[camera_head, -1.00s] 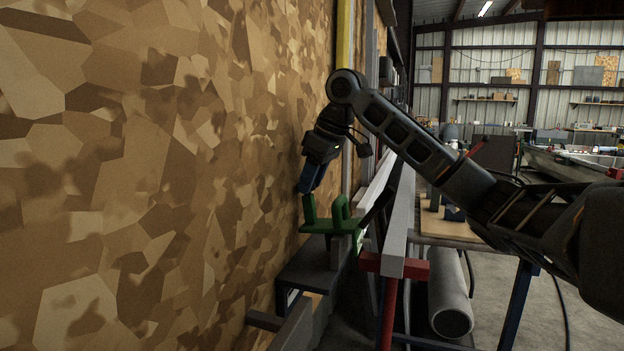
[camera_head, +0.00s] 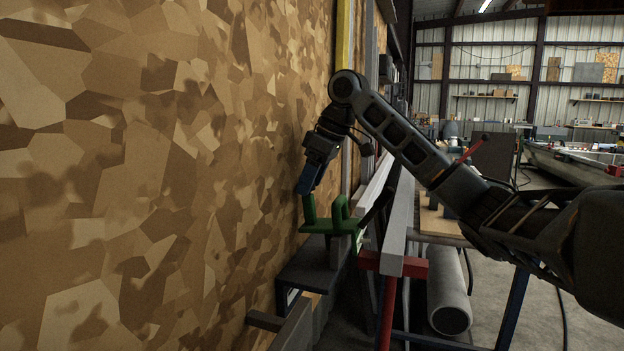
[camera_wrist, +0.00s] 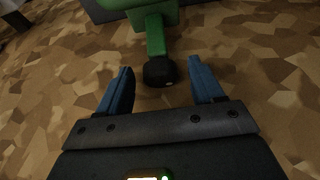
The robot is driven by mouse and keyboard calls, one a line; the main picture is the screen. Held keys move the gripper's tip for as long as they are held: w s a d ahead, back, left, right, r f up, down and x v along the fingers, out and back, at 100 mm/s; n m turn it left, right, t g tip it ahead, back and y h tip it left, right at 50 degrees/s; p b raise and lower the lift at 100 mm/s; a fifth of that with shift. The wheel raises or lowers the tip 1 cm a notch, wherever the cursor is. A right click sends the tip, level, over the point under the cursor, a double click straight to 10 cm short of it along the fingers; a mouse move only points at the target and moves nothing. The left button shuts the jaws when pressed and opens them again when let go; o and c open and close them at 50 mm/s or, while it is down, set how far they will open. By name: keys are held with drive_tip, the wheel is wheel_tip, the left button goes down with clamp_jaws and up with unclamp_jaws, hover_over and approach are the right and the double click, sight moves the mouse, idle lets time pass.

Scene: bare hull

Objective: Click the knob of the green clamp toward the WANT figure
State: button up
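The green clamp (camera_head: 325,227) stands beside the patterned wall in the head view, with two upright green posts. In the wrist view the green clamp (camera_wrist: 155,35) shows at the top, with a green stem ending in a black knob (camera_wrist: 159,72). My gripper (camera_wrist: 160,67) is open, one blue finger on each side of the knob, with gaps visible. In the head view my gripper (camera_head: 304,191) points down at the clamp's left post, and the knob cannot be made out there. A small pale patch (camera_head: 359,242) is on the clamp's right side; no WANT figure is readable.
The camouflage-patterned wall (camera_head: 160,180) is close on the left. A dark ledge (camera_head: 310,268) lies below the clamp. A grey beam (camera_head: 396,225) and a red bar (camera_head: 413,268) are just right of it. A grey pipe (camera_head: 449,305) lies further right.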

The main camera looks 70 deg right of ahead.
drive_tip(key=shift+r, duration=0.1)
drive_tip(key=v, duration=0.7)
drive_tip(key=shift+s+r+b, duration=0.2)
drive_tip(key=shift+r+b, duration=0.05)
drive_tip(key=shift+b, duration=0.15)
